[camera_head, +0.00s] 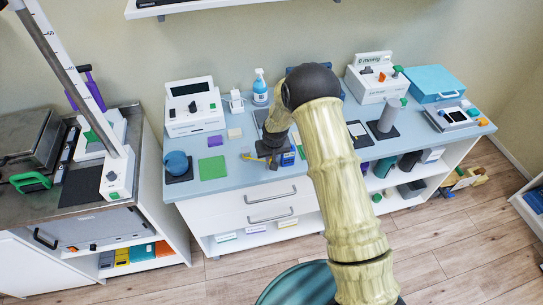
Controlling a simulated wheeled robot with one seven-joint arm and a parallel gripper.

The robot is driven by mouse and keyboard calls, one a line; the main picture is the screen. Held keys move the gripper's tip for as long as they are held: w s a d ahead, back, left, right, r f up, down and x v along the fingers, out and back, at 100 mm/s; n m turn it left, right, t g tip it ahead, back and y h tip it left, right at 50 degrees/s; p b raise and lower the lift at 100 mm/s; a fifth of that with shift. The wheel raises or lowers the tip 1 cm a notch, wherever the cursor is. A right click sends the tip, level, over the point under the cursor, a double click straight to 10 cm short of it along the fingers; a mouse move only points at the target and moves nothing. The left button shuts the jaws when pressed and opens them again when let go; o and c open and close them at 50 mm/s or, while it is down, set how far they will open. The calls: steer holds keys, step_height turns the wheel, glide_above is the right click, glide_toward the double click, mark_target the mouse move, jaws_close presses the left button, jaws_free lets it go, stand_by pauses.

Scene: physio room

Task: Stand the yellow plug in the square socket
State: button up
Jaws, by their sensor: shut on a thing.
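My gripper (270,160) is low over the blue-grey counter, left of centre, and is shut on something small. A small yellow piece (257,158) shows at its fingertips and looks like the yellow plug. My fingers and wrist hide much of it, and I cannot tell whether it is upright or tilted, or whether it touches the counter. I cannot make out the square socket for sure. A small blue block (287,158) with a pale face stands just right of the fingertips.
A green square mat (212,167), a purple block (215,141) and a cream block (235,133) lie left of my gripper. A blue round thing (176,163) stands on a dark mat farther left. A white device (194,106) and a bottle (260,90) stand behind.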

steer(key=shift+f+b, duration=0.65)
steer(key=shift+f, duration=0.2)
stand_by(0.6)
steer(key=o, duration=0.8)
steer(key=shift+o, duration=0.6)
steer(key=o, duration=0.4)
steer(key=shift+r, duration=0.1)
steer(key=shift+r+p, duration=1.9)
steer(key=shift+r, duration=1.5)
